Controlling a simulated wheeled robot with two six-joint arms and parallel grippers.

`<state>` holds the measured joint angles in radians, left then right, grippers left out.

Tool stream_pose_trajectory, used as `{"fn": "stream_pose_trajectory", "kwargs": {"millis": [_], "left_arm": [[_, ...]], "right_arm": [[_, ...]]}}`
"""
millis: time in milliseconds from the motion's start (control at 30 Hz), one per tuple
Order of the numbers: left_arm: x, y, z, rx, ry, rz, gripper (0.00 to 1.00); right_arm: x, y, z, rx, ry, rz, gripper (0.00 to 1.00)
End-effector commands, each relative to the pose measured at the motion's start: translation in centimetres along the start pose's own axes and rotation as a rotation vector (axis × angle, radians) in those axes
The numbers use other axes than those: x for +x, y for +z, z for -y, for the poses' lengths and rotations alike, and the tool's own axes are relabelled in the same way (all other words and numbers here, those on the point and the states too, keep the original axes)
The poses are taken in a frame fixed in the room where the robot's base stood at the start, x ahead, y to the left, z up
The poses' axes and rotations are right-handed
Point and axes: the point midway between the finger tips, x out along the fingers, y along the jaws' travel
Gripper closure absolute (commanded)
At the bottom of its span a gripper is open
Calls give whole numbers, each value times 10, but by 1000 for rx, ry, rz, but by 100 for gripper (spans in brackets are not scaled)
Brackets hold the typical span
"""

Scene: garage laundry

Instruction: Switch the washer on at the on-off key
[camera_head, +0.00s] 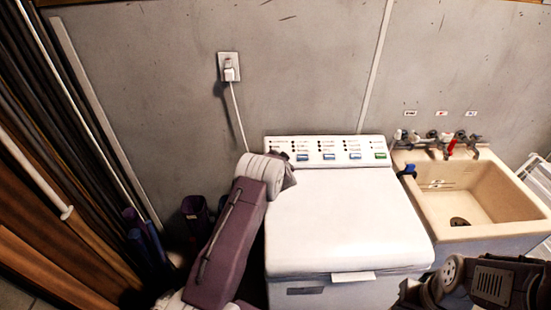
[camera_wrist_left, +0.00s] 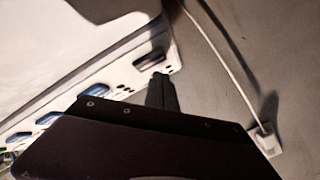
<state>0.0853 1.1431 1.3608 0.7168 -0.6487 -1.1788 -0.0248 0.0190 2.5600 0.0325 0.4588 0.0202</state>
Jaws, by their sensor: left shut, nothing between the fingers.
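The white washer (camera_head: 345,225) stands in the middle of the head view, its lid down. Its control panel (camera_head: 340,146) runs along the back, with blue keys and a green key (camera_head: 381,155) at the right end. My left arm covers the panel's left end there. In the left wrist view my left gripper (camera_wrist_left: 160,80) is shut and empty, its tips over the panel's end. A dark key (camera_wrist_left: 152,60) lies right by the tips; I cannot tell whether they touch it, nor read its label. Blue keys (camera_wrist_left: 48,118) lie farther along the panel.
A beige sink (camera_head: 480,200) with taps (camera_head: 440,140) stands right of the washer. A plug in a wall outlet (camera_head: 229,68) has a white cord hanging behind my left arm. Dark tubes and boards crowd the left. Part of my right arm shows at the lower right.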

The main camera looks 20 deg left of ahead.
Motion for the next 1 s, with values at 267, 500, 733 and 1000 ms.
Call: {"fn": "stream_pose_trajectory", "kwargs": {"millis": [267,500,733,1000], "left_arm": [[0,0,0,0,0,0,100],[3,3,-3,0,0,0,100],[6,4,-4,0,0,0,100],[6,5,-4,0,0,0,100]], "right_arm": [[0,0,0,0,0,0,64],[4,0,0,0,0,0,64],[6,1,0,0,0,0,64],[6,1,0,0,0,0,64]]}}
